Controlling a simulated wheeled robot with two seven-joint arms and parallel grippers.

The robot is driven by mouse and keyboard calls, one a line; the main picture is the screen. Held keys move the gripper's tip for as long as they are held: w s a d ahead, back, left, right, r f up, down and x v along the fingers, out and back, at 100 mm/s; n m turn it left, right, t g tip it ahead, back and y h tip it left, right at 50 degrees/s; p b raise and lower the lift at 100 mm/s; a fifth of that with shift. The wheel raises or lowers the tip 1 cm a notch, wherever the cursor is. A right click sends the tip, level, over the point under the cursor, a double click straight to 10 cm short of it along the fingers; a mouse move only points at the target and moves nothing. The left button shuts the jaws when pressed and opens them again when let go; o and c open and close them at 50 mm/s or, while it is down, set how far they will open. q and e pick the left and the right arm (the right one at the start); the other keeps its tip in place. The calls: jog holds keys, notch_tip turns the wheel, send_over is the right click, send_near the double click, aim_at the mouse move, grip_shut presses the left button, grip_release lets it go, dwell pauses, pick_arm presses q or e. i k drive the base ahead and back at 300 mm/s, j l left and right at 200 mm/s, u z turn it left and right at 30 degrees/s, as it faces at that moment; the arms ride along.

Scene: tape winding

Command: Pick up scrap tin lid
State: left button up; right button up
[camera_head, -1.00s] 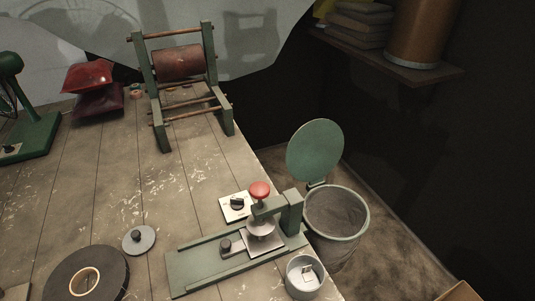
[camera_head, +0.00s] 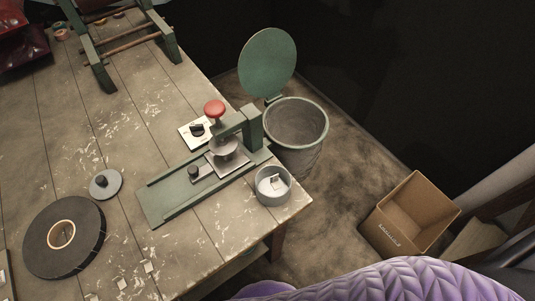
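A round grey lid (camera_head: 105,183) with a dark knob on top lies flat on the wooden table, just above the large black tape roll. An open grey tin (camera_head: 272,186) stands at the table's right corner, with small pale pieces inside. Neither of my grippers is in view.
A green press (camera_head: 205,175) with a red knob stands between lid and tin. A white switch plate (camera_head: 196,132) lies behind it. The black tape roll (camera_head: 36,240) lies at left. A bin (camera_head: 322,128) with raised lid and a cardboard box (camera_head: 427,202) stand on the floor.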

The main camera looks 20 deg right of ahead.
aim_at(106, 184)
jog(key=u, duration=1.1)
jog(key=k+l+z, duration=0.2)
jog(key=z, duration=0.25)
jog(key=k+l+z, duration=0.15)
jog(key=l+z, duration=0.15)
jog(key=z, duration=0.2)
jog(key=j+z, duration=0.2)
jog(key=j, duration=0.15)
jog(key=k+j+z, duration=0.15)
jog(key=j, duration=0.2)
jog(key=k+j+z, duration=0.2)
jog(key=j, duration=0.15)
jog(key=i+j, duration=0.05)
jog(key=i, duration=0.05)
